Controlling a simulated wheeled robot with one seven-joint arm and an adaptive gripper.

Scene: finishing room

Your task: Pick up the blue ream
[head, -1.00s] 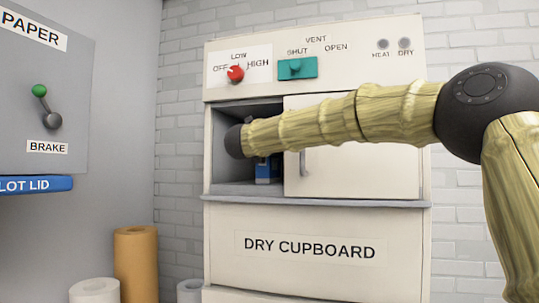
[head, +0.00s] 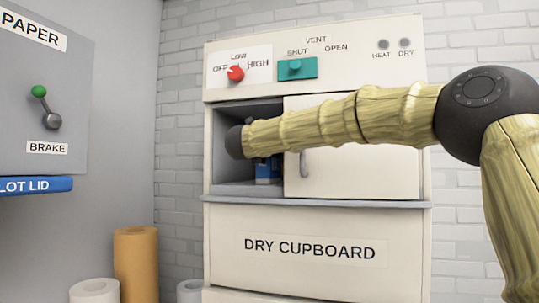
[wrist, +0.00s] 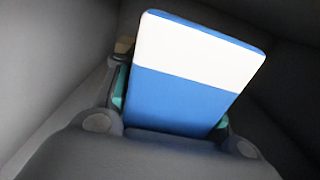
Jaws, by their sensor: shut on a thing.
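The blue ream (wrist: 175,100) is a blue block with a white band, filling the middle of the wrist view. My gripper (wrist: 170,112) is shut on it, with teal finger pads showing at its left and right sides. In the head view a small part of the blue ream (head: 268,170) shows inside the dry cupboard, below my arm's dark wrist joint. My gripper is mostly hidden there behind my arm. I cannot tell whether the ream touches the cupboard floor.
The dry cupboard (head: 310,225) has its opening at the left, with a sliding door (head: 350,180) covering the right part. A ledge (head: 320,202) runs below the opening. Brown (head: 136,265) and white (head: 94,291) rolls stand at lower left.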

